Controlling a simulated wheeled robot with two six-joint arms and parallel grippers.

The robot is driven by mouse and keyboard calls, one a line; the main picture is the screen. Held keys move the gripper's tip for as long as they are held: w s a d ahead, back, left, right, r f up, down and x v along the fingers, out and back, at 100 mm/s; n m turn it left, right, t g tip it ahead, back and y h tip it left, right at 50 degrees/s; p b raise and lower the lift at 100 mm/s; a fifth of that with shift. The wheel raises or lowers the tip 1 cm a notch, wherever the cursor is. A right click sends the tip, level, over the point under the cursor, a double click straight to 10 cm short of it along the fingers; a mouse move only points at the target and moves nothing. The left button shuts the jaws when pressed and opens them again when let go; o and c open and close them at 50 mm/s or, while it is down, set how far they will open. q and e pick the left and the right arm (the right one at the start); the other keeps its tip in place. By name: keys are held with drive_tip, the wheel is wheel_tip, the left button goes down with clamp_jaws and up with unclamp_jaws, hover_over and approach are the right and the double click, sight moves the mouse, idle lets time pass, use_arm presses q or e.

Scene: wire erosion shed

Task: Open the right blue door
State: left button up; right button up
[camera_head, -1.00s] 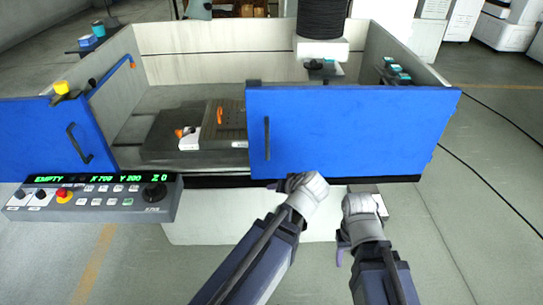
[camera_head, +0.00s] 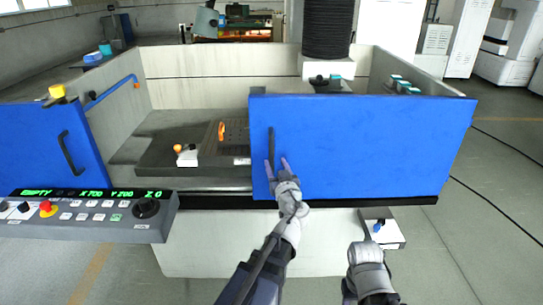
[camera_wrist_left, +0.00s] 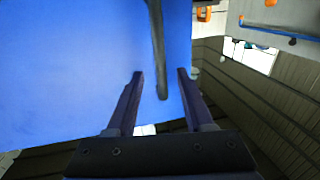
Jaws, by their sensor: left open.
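The right blue door (camera_head: 365,146) stands across the front right of the machine. Its dark vertical handle (camera_head: 271,148) is near its left edge. My left gripper (camera_head: 277,163) is open at the lower end of this handle. In the left wrist view the handle (camera_wrist_left: 158,60) comes down between the two spread fingers of the gripper (camera_wrist_left: 160,75); I cannot tell whether either finger touches it. The blue door (camera_wrist_left: 70,70) fills the left of that view. My right arm's end (camera_head: 366,262) shows low in the head view, its fingers not clearly seen.
A left blue door (camera_head: 50,150) with its own handle is at the far left. A control panel (camera_head: 90,215) juts out at the front left. The gap between the doors shows the work table (camera_head: 165,165). A white box (camera_head: 385,232) is low at the right.

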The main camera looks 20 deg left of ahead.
sight(272, 155)
use_arm(q)
drive_tip(key=x, duration=0.7)
clamp_jaws()
idle(0.3)
idle(1.0)
